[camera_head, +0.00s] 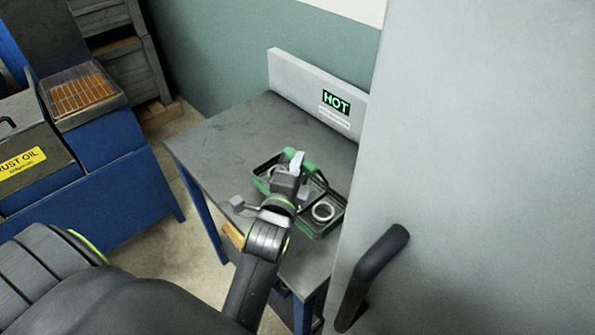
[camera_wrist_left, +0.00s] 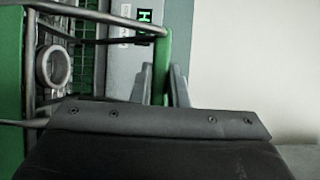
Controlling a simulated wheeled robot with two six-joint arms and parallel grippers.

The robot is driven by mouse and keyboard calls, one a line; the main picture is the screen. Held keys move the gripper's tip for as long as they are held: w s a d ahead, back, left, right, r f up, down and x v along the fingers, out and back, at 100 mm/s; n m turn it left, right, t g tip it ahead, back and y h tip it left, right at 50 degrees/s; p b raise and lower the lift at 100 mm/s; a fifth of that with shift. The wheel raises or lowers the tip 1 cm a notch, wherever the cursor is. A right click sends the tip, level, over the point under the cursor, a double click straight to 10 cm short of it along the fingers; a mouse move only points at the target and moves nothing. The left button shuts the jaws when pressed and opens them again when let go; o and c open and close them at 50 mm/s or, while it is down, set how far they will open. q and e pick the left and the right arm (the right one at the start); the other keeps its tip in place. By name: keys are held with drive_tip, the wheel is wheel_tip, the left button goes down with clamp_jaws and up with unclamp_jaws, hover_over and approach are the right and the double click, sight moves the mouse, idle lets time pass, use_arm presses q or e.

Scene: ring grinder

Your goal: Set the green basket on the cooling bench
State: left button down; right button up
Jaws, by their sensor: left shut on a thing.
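The green basket (camera_head: 322,228) is at the grey-topped bench (camera_head: 228,135) with the HOT sign, seen from above in the head view. I cannot tell whether its base touches the top. A metal ring (camera_head: 323,211) lies in its right part. My left gripper (camera_head: 294,165) is over the basket and shut on its green handle. In the left wrist view the green handle bar (camera_wrist_left: 163,62) stands between the fingers, with the ring (camera_wrist_left: 53,67) and basket wires at left. The arm hides the basket's middle. My right gripper is not in view.
A grey panel with a black handle (camera_head: 372,275) stands close on the right. A backboard with a lit HOT sign (camera_head: 336,102) rises behind the bench. A blue station with a rust oil box (camera_head: 32,152) is at left. The bench's left part is clear.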

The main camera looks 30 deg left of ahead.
use_arm(q)
drive_tip(key=shift+f, duration=0.65)
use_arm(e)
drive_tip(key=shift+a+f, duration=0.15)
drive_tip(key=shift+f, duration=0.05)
use_arm(q)
drive_tip(key=shift+f, duration=0.1)
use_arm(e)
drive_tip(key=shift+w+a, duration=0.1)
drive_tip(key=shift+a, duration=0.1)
use_arm(q)
drive_tip(key=c, duration=1.4)
unclamp_jaws()
drive_tip(key=shift+f, duration=0.1)
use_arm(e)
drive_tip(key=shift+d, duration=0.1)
